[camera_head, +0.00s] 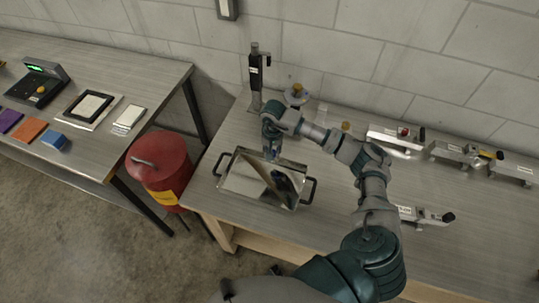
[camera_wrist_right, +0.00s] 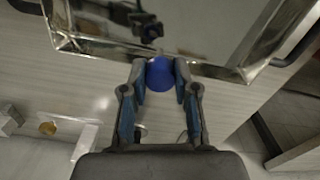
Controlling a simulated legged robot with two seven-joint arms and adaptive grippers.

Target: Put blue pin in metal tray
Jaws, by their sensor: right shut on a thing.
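The metal tray (camera_head: 243,179) is a shiny rectangular pan with black handles on the workbench. My right gripper (camera_head: 272,153) points down above the tray's far side in the head view. In the right wrist view, my right gripper (camera_wrist_right: 160,68) is shut on the blue pin (camera_wrist_right: 159,76), whose rounded blue end shows between the fingertips. The tray (camera_wrist_right: 215,71) fills the top of that view, with the pin in front of its near rim. The pin's height above the tray is hard to tell. A dark reflection shows in the tray's floor. My left gripper is out of view.
A black upright post (camera_head: 256,75) stands behind the tray. Several metal clamp fixtures (camera_head: 396,140) stand on the right of the bench. A red can (camera_head: 160,165) stands in the gap before the left table (camera_head: 150,80), which holds coloured blocks and a tablet.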

